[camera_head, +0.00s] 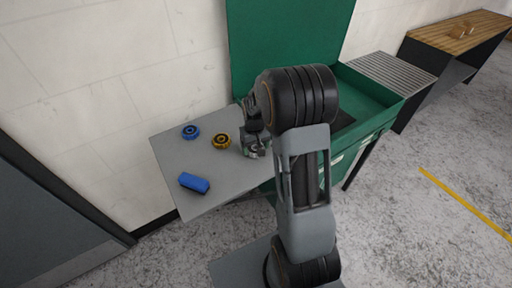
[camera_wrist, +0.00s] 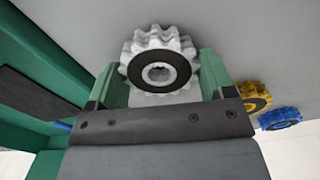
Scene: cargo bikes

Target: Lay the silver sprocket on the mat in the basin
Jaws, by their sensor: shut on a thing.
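My gripper (camera_head: 254,146) is over the right part of the grey side table (camera_head: 200,205), near the green basin. In the wrist view its two green fingers (camera_wrist: 160,75) are shut on the silver sprocket (camera_wrist: 158,42), a toothed wheel with a dark hub ring and centre hole. I cannot tell whether the sprocket touches the tabletop. The green basin (camera_head: 375,91) is right of the table, partly hidden by my arm. The dark mat (camera_head: 344,119) shows in part on its floor; a dark mat also shows at left in the wrist view (camera_wrist: 32,97).
A yellow sprocket (camera_head: 221,141) and a blue sprocket (camera_head: 190,132) lie on the table left of my gripper. A blue block-like thing (camera_head: 194,182) lies near the front. A tall green panel (camera_head: 285,40) stands behind the basin. A ribbed grey surface (camera_head: 392,72) adjoins the basin's right.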

